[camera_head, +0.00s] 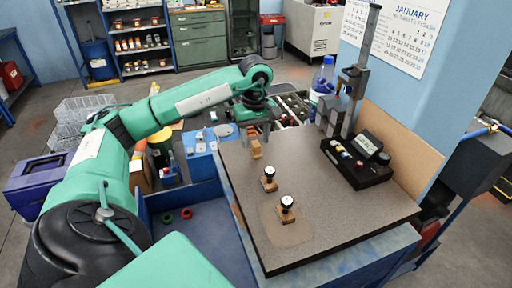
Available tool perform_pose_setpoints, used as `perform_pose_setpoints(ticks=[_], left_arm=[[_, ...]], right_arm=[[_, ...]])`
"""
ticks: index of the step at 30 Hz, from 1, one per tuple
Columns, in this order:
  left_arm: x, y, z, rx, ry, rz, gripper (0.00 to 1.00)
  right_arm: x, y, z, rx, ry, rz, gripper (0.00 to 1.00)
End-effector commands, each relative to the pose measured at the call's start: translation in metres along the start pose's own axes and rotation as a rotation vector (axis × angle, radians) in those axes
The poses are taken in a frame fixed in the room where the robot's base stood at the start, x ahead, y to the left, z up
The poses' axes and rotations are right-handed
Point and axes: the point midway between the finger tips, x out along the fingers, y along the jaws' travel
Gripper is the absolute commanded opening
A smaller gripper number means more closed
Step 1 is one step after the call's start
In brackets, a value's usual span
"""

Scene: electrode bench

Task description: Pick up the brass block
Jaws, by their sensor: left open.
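A small brass-coloured block (256,149) stands near the far left edge of the speckled stone plate (325,215). My left gripper (257,137) is open just above this block, fingers pointing down. I cannot tell whether the fingertips reach down beside it; they are not closed on it. Two other small brown-gold blocks with round, dark-rimmed white tops stand nearer on the plate, one in the middle left (269,184) and one closer to the front (286,214). My right gripper is not in view.
A height gauge stand (356,75) and a black instrument box (357,160) occupy the plate's back right. A blue-capped bottle (322,82) stands behind. Red and green rings (186,213) lie in the blue tray area at left. The plate's front right is clear.

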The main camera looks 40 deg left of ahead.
Motion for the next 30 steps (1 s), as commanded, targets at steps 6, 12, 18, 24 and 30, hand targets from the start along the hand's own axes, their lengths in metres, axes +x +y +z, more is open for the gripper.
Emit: perform_pose_setpoints(ticks=[6,12,18,24,30], left_arm=[[0.025,0.0,0.003,-0.001,-0.002,-0.003,0.49],[0.035,0.0,0.003,0.0,0.0,-0.001,0.49],[0.035,0.001,0.003,0.0,0.0,0.0,0.41],[0.035,0.001,0.003,0.0,0.0,0.0,0.02],[0.034,0.001,0.002,0.0,0.0,0.001,0.0]], right_arm=[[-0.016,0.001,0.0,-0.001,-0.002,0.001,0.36],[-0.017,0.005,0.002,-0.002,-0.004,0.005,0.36],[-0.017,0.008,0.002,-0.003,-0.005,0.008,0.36],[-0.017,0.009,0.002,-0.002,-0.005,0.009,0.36],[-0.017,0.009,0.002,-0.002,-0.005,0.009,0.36]])
